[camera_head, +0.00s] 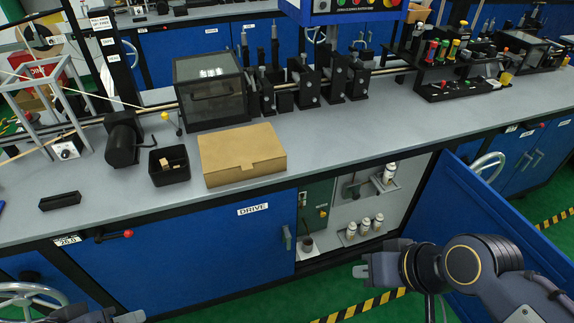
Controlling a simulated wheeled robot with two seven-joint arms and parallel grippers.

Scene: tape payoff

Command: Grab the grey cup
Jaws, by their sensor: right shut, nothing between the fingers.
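A small dark grey cup-like thing (308,247) sits low at the left side of the open cabinet under the bench, by a white patch. It is small in view, and I cannot be sure it is the grey cup. My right gripper (362,271) is shut and empty, in front of the open cabinet, to the right of the cup-like thing and apart from it in the picture. My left gripper (128,317) shows only partly at the bottom left edge; its fingers are too cut off to judge.
The open blue door (500,220) stands to the right of the cabinet. Several white bottles (364,226) stand inside it. The grey bench top (340,130) lies above, with a cardboard box (242,155) and a black bin (169,165). A handwheel (30,298) is at bottom left.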

